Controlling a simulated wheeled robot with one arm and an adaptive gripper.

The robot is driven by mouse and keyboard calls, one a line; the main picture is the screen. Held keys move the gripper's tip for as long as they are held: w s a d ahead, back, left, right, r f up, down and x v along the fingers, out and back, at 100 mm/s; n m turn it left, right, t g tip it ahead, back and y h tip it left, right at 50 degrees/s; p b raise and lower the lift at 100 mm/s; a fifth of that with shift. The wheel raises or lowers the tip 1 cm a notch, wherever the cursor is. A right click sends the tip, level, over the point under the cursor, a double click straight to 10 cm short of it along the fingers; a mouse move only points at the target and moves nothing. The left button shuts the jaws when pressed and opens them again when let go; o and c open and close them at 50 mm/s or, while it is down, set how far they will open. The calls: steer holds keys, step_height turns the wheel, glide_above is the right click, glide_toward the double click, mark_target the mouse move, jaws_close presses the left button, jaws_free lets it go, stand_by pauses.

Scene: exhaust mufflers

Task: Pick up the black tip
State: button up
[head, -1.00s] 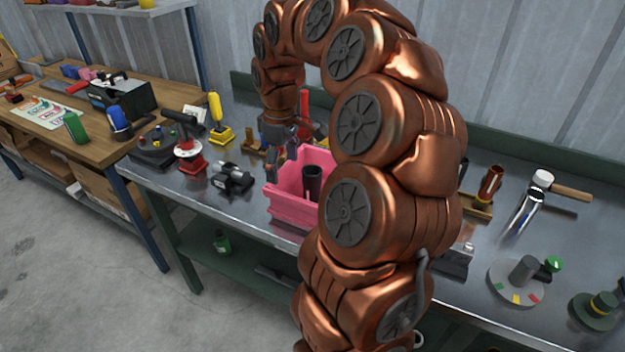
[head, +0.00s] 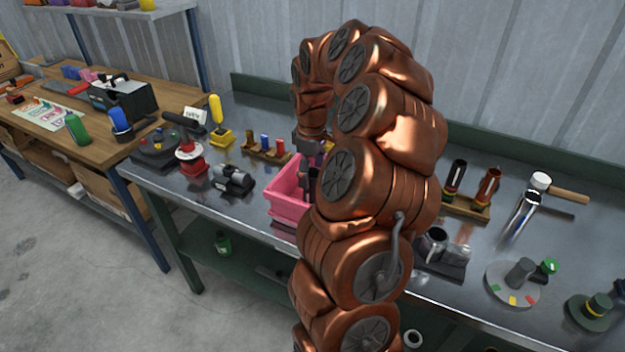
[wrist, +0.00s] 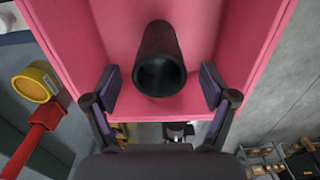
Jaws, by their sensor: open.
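The black tip (wrist: 160,70) is a dark hollow tube inside the pink bin (wrist: 85,35). In the wrist view its open mouth faces me. My gripper (wrist: 161,88) is open, with one finger on each side of the tip and a visible gap to it on both sides. In the head view my gripper (head: 312,165) is at the pink bin (head: 284,208), partly hidden by my arm. The tip inside the bin cannot be made out there.
A wooden rack (head: 462,204) at the right holds a black and a copper tube. A small rack with coloured pegs (head: 265,150) stands behind the bin. A black device (head: 232,180) lies left of it. A hammer (head: 560,188) and dials are at the far right.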

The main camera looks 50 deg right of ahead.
steer(key=shift+f+p, duration=0.45)
steer(key=shift+f, duration=1.15)
steer(key=shift+c, duration=0.2)
steer(key=c, duration=1.1)
steer(key=shift+r, duration=0.1)
